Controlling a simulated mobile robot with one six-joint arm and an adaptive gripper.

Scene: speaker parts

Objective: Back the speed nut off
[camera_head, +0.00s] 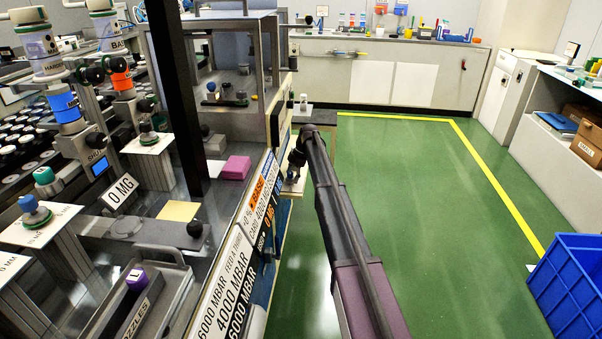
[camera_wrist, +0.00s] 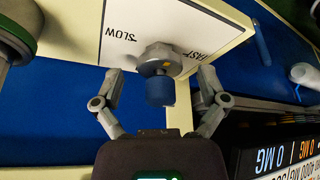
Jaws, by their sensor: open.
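In the wrist view the speed nut (camera_wrist: 159,56) is a grey, faceted piece with a blue cylindrical end (camera_wrist: 160,92) pointing toward my gripper. It sits on a white plate (camera_wrist: 165,18) marked SLOW on one side and FAST on the other. My gripper (camera_wrist: 158,73) is open, with one finger on each side of the nut and a visible gap at both sides. In the head view my gripper (camera_head: 296,162) is at the right side of the machine, partly hidden by my arm. I cannot make out the nut there.
A labelled machine panel (camera_head: 238,262) runs close along the left of my arm. In the wrist view a grey cylindrical part (camera_wrist: 15,35) stands at the left edge and another fitting (camera_wrist: 303,75) at the right. Green floor (camera_head: 440,200) is open on the right, with a blue crate (camera_head: 575,285) beyond.

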